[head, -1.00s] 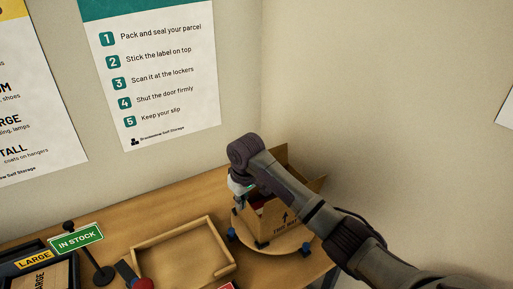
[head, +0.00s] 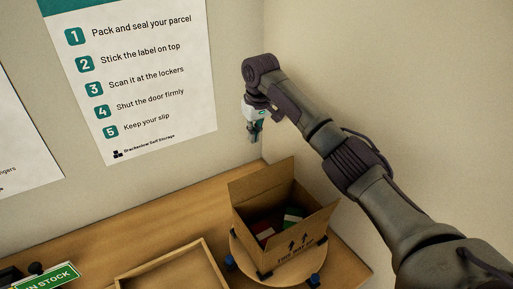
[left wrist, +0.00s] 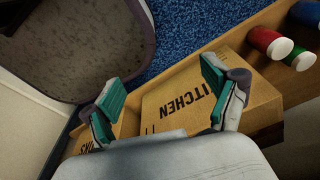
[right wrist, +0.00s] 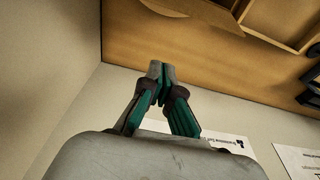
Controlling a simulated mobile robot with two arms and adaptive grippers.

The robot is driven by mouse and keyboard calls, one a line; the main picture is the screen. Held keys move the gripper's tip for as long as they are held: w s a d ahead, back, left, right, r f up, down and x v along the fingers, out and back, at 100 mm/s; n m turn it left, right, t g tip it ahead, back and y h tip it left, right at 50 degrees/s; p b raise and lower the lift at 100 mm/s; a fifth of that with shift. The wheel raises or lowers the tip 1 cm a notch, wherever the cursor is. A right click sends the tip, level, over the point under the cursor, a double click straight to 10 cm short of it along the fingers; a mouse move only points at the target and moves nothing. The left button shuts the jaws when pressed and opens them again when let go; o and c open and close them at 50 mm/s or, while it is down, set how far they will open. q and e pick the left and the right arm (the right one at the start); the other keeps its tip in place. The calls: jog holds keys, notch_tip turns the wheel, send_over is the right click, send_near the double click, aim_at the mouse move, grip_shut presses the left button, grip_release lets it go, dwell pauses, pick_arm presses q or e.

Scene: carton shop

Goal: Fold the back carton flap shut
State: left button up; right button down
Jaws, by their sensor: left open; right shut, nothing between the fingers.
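The open brown carton (head: 294,246) stands on a round wooden turntable (head: 242,262) in the head view. Its back flap (head: 262,184) stands up, and another flap (head: 321,221) on the right leans outward. Red and green items (head: 292,216) show inside. My right gripper (head: 254,139) is shut and empty, above and behind the carton near the wall, apart from the flaps. Its closed fingertips also show in the right wrist view (right wrist: 162,70). My left gripper (left wrist: 160,85) is open in the left wrist view, with nothing between its fingers, away from this carton.
A wooden tray (head: 208,250) lies left of the turntable, with an "IN STOCK" sign (head: 52,278) farther left. Walls close in behind and to the right. The left wrist view shows a "KITCHEN" carton (left wrist: 165,122) and red and green cylinders (left wrist: 265,38) beyond the left gripper.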

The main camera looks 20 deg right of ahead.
pick_arm(q)
jog(key=s+r+p, duration=0.3)
jog(key=r+p, duration=0.2)
jog(key=shift+s+a, duration=0.3)
pick_arm(e)
send_over(264, 180)
jog(key=w+a, duration=0.1)
jog(key=w, duration=0.1)
notch_tip(264, 180, down, 8)
jog(key=shift+f, duration=0.2)
jog(key=shift+w+f, duration=0.1)
